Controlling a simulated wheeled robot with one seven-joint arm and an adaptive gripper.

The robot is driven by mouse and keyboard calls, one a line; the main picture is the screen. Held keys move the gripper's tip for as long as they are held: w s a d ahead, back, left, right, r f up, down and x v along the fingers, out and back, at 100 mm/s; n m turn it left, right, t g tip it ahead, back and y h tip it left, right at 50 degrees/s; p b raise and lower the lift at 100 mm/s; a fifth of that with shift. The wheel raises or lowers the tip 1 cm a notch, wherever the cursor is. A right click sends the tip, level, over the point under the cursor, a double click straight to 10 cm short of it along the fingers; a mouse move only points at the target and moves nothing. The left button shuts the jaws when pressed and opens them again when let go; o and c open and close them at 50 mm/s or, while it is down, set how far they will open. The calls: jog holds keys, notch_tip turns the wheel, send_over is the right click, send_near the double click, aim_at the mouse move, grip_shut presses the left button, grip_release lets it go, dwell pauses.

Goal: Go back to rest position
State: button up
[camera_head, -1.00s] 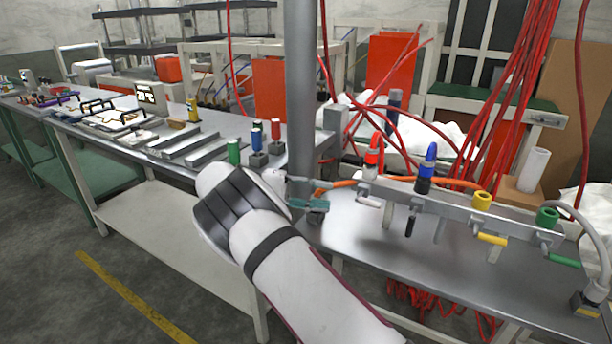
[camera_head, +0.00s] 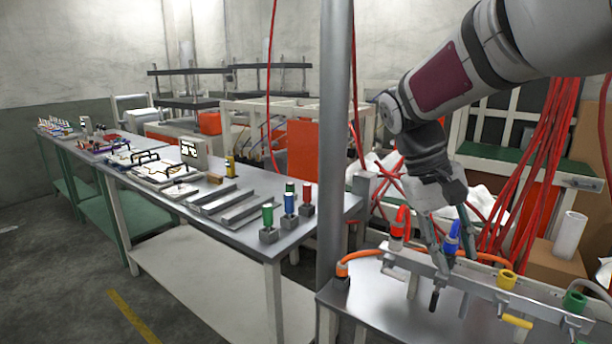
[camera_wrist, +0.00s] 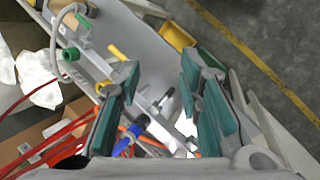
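My gripper (camera_head: 443,240) hangs with its fingers pointing down above the right bench, close by the blue plug (camera_head: 453,238) on the metal rail (camera_head: 490,288). In the wrist view my gripper (camera_wrist: 162,85) shows two teal-padded fingers wide apart, with nothing held between them. The blue plug (camera_wrist: 127,141) shows beside the left finger there. Whether a finger touches it, I cannot tell.
The rail also carries red (camera_head: 400,222), yellow (camera_head: 506,279) and green (camera_head: 575,301) plugs. A grey vertical pole (camera_head: 335,130) stands left of my arm. Red cables (camera_head: 545,150) hang behind at the right. The left bench (camera_head: 215,235) holds several small parts.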

jog(key=s+a+r+t+y+p, duration=0.2)
jog(key=s+t, duration=0.1)
jog(key=s, duration=0.8)
jog(key=s+a+r+t+y+p, duration=0.1)
jog(key=s+a+t+y+p, duration=0.1)
jog(key=s, duration=0.9)
jog(key=shift+s+r+t+p, duration=0.25)
jog(key=shift+r+t+p, duration=0.2)
jog(key=shift+t, duration=0.25)
